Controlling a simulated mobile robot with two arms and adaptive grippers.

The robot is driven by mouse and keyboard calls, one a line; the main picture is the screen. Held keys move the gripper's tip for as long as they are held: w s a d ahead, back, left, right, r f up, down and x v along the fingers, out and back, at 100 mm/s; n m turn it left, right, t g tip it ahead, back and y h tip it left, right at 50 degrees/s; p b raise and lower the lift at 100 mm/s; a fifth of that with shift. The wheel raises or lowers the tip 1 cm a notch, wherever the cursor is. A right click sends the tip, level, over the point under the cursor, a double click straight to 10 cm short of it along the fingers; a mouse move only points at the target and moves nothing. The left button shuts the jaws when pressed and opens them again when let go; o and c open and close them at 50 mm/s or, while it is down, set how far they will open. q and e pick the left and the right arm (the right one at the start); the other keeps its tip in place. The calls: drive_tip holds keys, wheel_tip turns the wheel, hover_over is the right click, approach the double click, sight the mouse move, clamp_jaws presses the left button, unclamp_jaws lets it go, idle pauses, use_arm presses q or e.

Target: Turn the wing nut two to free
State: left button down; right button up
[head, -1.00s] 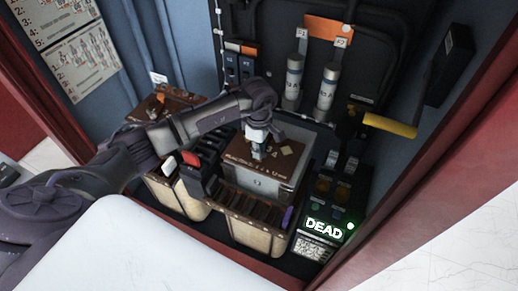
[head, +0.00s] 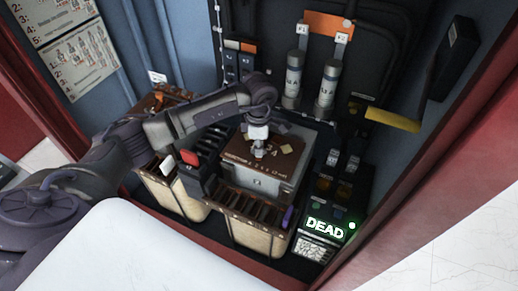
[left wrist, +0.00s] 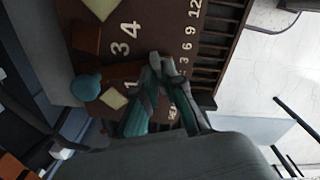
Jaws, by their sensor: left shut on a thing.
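My left gripper (head: 259,152) points down at the brown top plate (head: 236,147) of the right-hand transformer box. In the left wrist view, its two fingers (left wrist: 160,66) come together over the numbered brown plate (left wrist: 150,12). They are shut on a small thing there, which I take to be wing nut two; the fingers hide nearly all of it. The printed 1, 3 and 4 show around the fingers, while the 2 is not readable in the left wrist view. My right gripper is in neither view.
A teal knob (left wrist: 86,88) stands beside the fingers. A red-topped switch (head: 190,158) is left of the box. Fuses (head: 294,80) stand behind, and a yellow handle (head: 392,120) juts out at right. A green DEAD display (head: 325,228) glows at lower right. Red cabinet edges bound the space.

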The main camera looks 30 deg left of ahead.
use_arm(q)
drive_tip(key=n, duration=0.1)
drive_tip(key=n+b, duration=0.1)
drive_tip(key=n, duration=0.1)
drive_tip(key=f+n, duration=0.1)
drive_tip(key=n, duration=0.1)
drive_tip(key=shift+s+b, duration=0.3)
drive_tip(key=shift+b, duration=0.05)
drive_tip(key=n+b, duration=0.1)
drive_tip(key=n, duration=0.4)
drive_tip(key=shift+n, duration=0.4)
drive_tip(key=c, duration=1.3)
unclamp_jaws()
drive_tip(key=shift+w, duration=0.1)
drive_tip(key=shift+w+r, duration=0.1)
drive_tip(key=shift+r, duration=0.15)
